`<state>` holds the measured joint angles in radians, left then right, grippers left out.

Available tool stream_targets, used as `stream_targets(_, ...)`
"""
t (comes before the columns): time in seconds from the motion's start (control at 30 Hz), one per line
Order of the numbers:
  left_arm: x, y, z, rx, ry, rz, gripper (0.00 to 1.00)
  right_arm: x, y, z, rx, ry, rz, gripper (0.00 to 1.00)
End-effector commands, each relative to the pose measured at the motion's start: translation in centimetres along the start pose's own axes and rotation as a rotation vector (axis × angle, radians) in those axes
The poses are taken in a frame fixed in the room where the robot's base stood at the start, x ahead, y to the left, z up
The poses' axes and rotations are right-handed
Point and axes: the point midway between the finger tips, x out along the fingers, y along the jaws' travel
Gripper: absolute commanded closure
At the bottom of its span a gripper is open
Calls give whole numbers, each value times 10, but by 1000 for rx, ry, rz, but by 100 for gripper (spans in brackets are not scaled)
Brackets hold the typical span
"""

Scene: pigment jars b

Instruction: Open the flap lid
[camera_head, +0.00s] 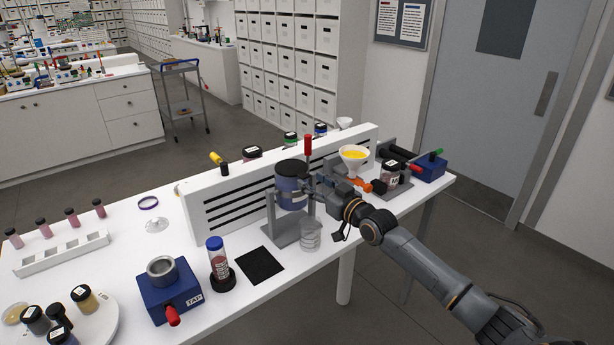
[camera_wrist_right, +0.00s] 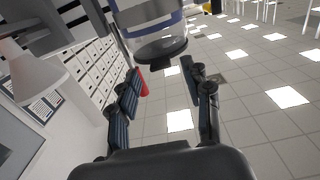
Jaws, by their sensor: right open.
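A blue jar (camera_head: 290,190) with a dark lid (camera_head: 291,168) sits in a grey stand (camera_head: 283,232) at the front of the white slotted panel. I cannot tell whether this lid is the flap lid; it looks shut. My right gripper (camera_head: 308,186) is at the jar's right side, and its fingers are hard to make out there. The right wrist view appears upside down. In it my right gripper (camera_wrist_right: 160,95) is open and empty, with the jar's dark lid (camera_wrist_right: 160,50) just beyond the fingers. I cannot tell whether they touch. My left gripper is not in view.
A white funnel with yellow powder (camera_head: 354,157) stands right of the jar. A red handle (camera_head: 308,146) rises behind it. A clear beaker (camera_head: 311,237), black mat (camera_head: 260,265), blue-capped tube (camera_head: 217,262) and blue TAP box (camera_head: 171,293) are in front and left.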

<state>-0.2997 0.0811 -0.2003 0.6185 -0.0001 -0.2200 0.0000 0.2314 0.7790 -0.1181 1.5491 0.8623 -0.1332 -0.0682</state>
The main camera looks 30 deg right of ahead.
Motion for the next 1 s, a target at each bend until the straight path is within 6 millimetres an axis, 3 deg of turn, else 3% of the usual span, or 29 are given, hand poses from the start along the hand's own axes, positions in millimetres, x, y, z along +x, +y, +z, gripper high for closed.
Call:
stream_targets(0.1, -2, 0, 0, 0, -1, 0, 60, 16, 0, -2, 0, 3, 0, 51)
stream_targets(0.3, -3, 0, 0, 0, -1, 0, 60, 31, 0, -1, -1, 1, 0, 51)
stream_targets(0.67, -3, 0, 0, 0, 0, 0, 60, 34, 0, 0, -1, 1, 0, 51)
stream_targets(0.9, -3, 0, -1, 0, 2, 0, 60, 34, 0, 0, -1, 1, 0, 98)
stream_targets(1.0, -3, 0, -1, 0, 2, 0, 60, 34, 0, -1, -1, 2, 0, 100)
